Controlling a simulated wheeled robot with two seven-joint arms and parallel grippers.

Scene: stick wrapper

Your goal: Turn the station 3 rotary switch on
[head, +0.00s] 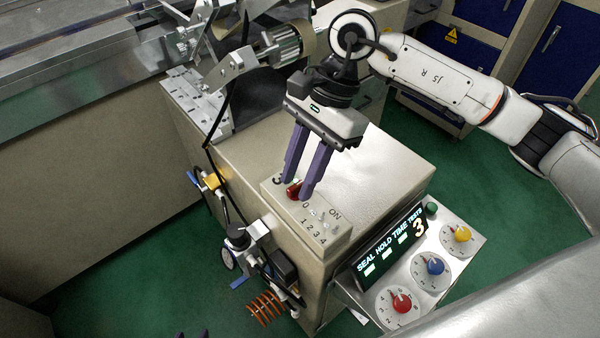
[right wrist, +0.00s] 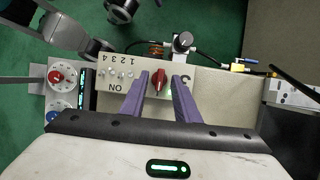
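A red rotary switch (head: 294,190) sits on the beige switch panel (head: 334,236) on top of the machine housing, near a printed "3" and "0". It also shows in the right wrist view (right wrist: 159,82). My right gripper (head: 298,190) reaches down over it, with one purple finger on each side. In the right wrist view my right gripper (right wrist: 161,78) is open, and gaps show between the fingers and the knob.
Small toggle switches (head: 321,220) marked 1 to 4 and "ON" share the panel. A display (head: 392,246) reading "3" and red, blue and yellow dials (head: 430,267) stand to the right. A valve with hoses (head: 240,237) is at the left. A metal bracket with a motor (head: 285,45) stands behind.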

